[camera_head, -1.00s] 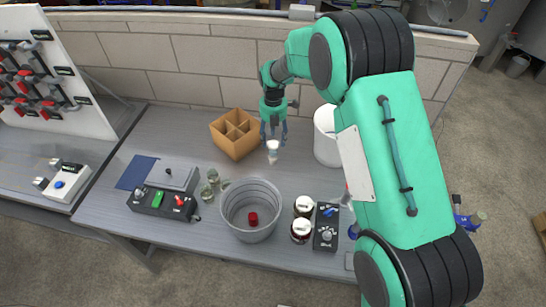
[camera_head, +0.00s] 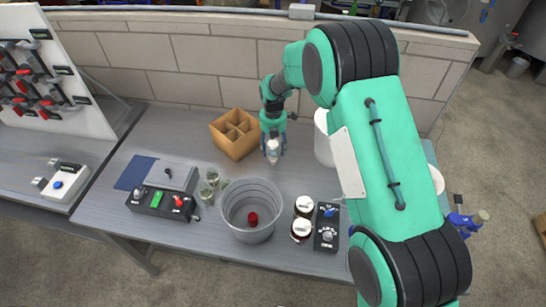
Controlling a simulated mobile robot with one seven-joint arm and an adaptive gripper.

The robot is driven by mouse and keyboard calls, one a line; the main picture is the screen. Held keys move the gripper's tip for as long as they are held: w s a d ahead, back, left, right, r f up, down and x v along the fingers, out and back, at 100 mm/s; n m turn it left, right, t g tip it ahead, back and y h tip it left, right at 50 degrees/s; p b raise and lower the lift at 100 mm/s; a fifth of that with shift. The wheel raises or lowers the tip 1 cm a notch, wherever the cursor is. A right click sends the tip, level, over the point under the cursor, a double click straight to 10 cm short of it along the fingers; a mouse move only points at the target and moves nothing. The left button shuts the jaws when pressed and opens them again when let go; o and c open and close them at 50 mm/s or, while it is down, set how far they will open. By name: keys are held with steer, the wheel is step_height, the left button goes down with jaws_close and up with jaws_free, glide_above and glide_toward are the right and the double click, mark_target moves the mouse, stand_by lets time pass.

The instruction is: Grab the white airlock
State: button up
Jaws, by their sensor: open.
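The white airlock (camera_head: 272,145) is small and pale and stands on the grey bench, right of the cardboard box. My gripper (camera_head: 273,153) points down over it, with its fingers on either side of the airlock. The gripper is open. The fingers hide part of the airlock, and I cannot tell whether they touch it.
A divided cardboard box (camera_head: 235,147) stands just left of the gripper, and a white bucket (camera_head: 323,138) just right. A grey metal bucket (camera_head: 237,228) with a red item inside is in front. Jars (camera_head: 301,230), control boxes (camera_head: 160,203) and small glasses (camera_head: 207,193) stand nearby.

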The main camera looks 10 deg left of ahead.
steer(key=shift+f, duration=1.35)
steer(key=c, duration=1.3)
